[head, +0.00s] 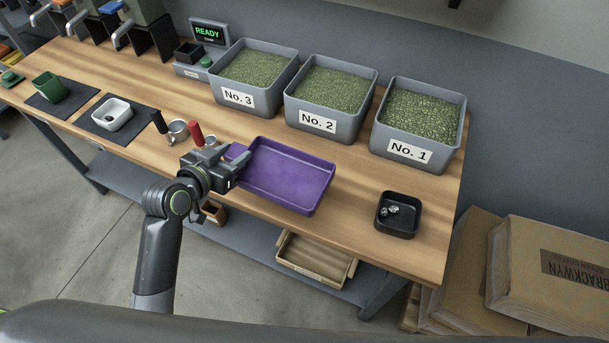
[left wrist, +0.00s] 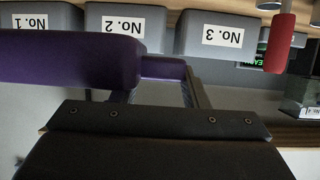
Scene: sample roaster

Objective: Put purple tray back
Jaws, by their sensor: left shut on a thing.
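The purple tray (head: 288,178) is at the front of the wooden table, below the No. 3 and No. 2 bins in the head view. It looks empty. My left gripper (head: 236,158) is shut on the tray's left end. The tray (left wrist: 70,58) also shows close up in the left wrist view, with the gripper's fingers (left wrist: 160,95) at it. I cannot tell whether the tray touches the table or is held slightly above it. My right gripper is not in view.
Bins of green beans labelled No. 3 (head: 240,97), No. 2 (head: 318,121) and No. 1 (head: 408,151) line the back. A black dish (head: 398,229) with small metal items stands right. A red-handled tool (head: 195,134) stands close beside the gripper. A wooden tray (head: 316,268) sits on the lower shelf.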

